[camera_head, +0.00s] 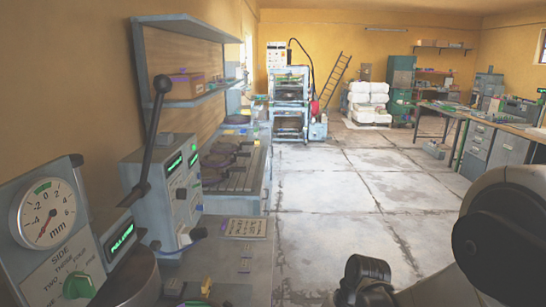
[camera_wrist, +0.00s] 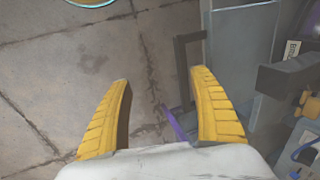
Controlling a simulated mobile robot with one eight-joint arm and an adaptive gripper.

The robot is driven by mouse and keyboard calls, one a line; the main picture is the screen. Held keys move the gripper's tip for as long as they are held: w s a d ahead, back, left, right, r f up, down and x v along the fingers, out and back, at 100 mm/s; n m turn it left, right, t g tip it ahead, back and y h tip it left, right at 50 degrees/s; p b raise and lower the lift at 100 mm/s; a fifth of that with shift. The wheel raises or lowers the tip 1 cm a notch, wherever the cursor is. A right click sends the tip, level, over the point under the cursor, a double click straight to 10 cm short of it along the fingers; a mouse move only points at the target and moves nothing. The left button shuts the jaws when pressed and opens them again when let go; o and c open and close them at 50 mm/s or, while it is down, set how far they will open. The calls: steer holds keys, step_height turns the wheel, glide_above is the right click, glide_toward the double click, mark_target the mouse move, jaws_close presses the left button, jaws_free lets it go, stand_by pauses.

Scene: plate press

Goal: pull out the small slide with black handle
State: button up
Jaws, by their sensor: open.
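In the wrist view, my gripper (camera_wrist: 161,78) has two yellow ribbed fingers spread wide, with nothing held between them. A dark, angular, handle-like bracket (camera_wrist: 181,70) shows just beyond the right finger, beside a grey box-like body (camera_wrist: 241,55). It may be the black handle of the small slide. The right finger hides part of it, and I cannot tell whether they touch. I cannot make out the slide itself. In the head view, I cannot pick out the slide or its handle, and the gripper's fingers do not show.
A dial gauge (camera_head: 45,214), a lever with a black knob (camera_head: 152,130) and a control box (camera_head: 165,190) stand on the left bench. Stacked white sacks (camera_head: 367,100) stand far back. A cluttered workbench (camera_head: 478,116) stands right. The middle floor (camera_head: 335,185) is clear.

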stand_by(0.3)
step_height(320, 180, up, 9)
steer(key=p, duration=0.6)
steer(key=shift+p, duration=0.35)
stand_by(0.4)
steer(key=d, duration=1)
steer(key=shift+s+b, duration=0.15)
steer(key=shift+b, duration=0.25)
steer(key=s+a+r+t+h, duration=0.2)
steer(key=s+r+t+h, duration=0.1)
steer(key=s+r+t, duration=0.4)
steer(key=shift+w+a+r+b+v, duration=0.35)
steer(key=shift+w+a+r+v, duration=0.25)
steer(key=shift+v, duration=3.4)
